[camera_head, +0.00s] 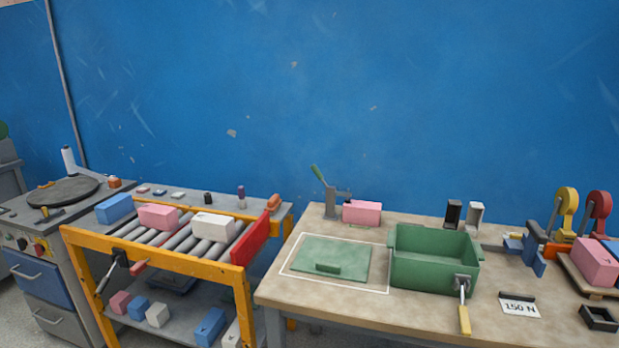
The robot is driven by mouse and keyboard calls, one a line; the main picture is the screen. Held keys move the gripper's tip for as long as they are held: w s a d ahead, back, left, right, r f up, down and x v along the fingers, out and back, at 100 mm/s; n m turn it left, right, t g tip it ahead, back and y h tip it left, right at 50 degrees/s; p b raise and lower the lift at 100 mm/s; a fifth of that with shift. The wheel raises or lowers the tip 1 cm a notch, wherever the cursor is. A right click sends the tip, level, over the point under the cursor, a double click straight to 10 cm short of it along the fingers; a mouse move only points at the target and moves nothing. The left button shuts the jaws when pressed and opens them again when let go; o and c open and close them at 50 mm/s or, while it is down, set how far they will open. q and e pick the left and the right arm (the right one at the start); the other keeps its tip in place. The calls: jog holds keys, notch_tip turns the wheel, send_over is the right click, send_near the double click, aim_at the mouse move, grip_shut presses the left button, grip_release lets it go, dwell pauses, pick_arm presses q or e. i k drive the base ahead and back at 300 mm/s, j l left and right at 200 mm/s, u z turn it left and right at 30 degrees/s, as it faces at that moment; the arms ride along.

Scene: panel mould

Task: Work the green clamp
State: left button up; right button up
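A clamp with a green handle (319,173) stands at the back left of the wooden workbench (300,300). Its grey metal body (332,203) is fixed near the bench's back edge, and the handle leans up and to the left. A pink block (362,212) sits directly to the right of the clamp body; I cannot tell whether they touch. Neither of my grippers shows in this view.
A green lid (330,257) lies inside a white outline on the bench. A green open box (434,258) with a yellow-handled latch (464,315) stands to its right. A yellow-framed roller conveyor (180,262) holding blocks stands left of the bench.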

aim_at(316, 172)
jog(key=i+j, duration=0.25)
jog(key=j, duration=0.15)
jog(key=i+j, duration=0.25)
jog(key=j, duration=0.2)
jog(key=i+j, duration=0.25)
jog(key=j, duration=0.15)
